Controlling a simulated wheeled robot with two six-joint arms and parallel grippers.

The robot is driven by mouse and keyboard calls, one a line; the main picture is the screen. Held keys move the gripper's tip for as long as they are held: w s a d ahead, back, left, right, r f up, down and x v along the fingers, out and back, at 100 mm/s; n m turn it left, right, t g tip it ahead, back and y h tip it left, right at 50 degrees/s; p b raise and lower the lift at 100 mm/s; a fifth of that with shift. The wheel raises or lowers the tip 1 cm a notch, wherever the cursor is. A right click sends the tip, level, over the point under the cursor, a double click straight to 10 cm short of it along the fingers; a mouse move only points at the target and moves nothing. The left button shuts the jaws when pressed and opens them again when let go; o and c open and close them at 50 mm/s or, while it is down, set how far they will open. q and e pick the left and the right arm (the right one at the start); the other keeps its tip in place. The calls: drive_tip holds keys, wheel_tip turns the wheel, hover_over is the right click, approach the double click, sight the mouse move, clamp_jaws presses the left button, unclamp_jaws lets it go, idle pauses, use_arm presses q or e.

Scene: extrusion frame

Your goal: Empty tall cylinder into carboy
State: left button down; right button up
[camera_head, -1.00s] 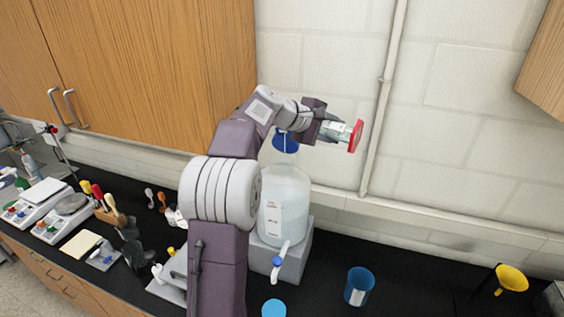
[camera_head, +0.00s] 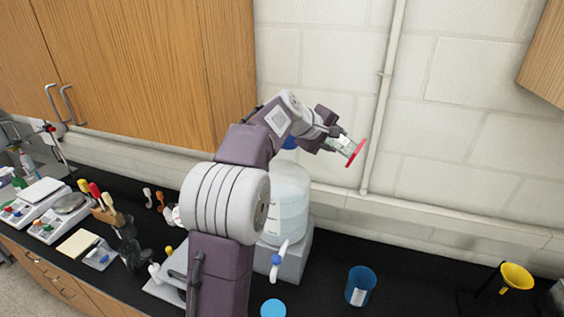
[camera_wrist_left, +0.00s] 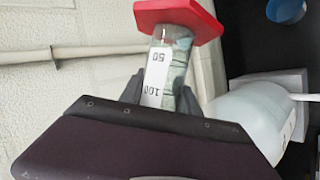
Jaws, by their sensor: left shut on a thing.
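My left gripper (camera_head: 334,136) is shut on the tall cylinder (camera_head: 346,146), a clear graduated cylinder with a red base (camera_head: 356,153). It is held above and to the right of the carboy's neck, tilted, with its base toward the lower right. Its mouth is hidden behind the gripper. The left wrist view shows the marked clear body (camera_wrist_left: 165,75) between the fingers. The carboy (camera_head: 291,205) is a large translucent jug on a grey block, with a spigot in front. My arm partly covers it, and only a bit of blue (camera_head: 290,143) shows at its neck. My right gripper is out of view.
A blue cup (camera_head: 360,285) stands on the black bench right of the carboy, and a light blue round top (camera_head: 273,308) is at the front. A yellow funnel (camera_head: 514,277) is at the far right. Balances (camera_head: 70,205) and tools crowd the left. A wall pipe (camera_head: 380,100) rises behind.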

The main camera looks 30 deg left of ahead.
use_arm(q)
drive_tip(key=a+f+m+y+b, duration=0.4)
drive_tip(key=f+y+b, duration=0.2)
drive_tip(key=f+b, duration=0.5)
drive_tip(key=r+m+y+b, duration=0.1)
drive_tip(key=a+r+m+y+b, duration=0.1)
drive_tip(key=r+b, duration=0.1)
drive_tip(key=r+m+t+y+b, duration=0.1)
drive_tip(key=shift+w+a+r+y, duration=0.1)
drive_tip(key=shift+a+r+y, duration=0.2)
drive_tip(key=shift+a+r, duration=0.1)
drive_tip(key=shift+f, duration=0.15)
idle(0.6)
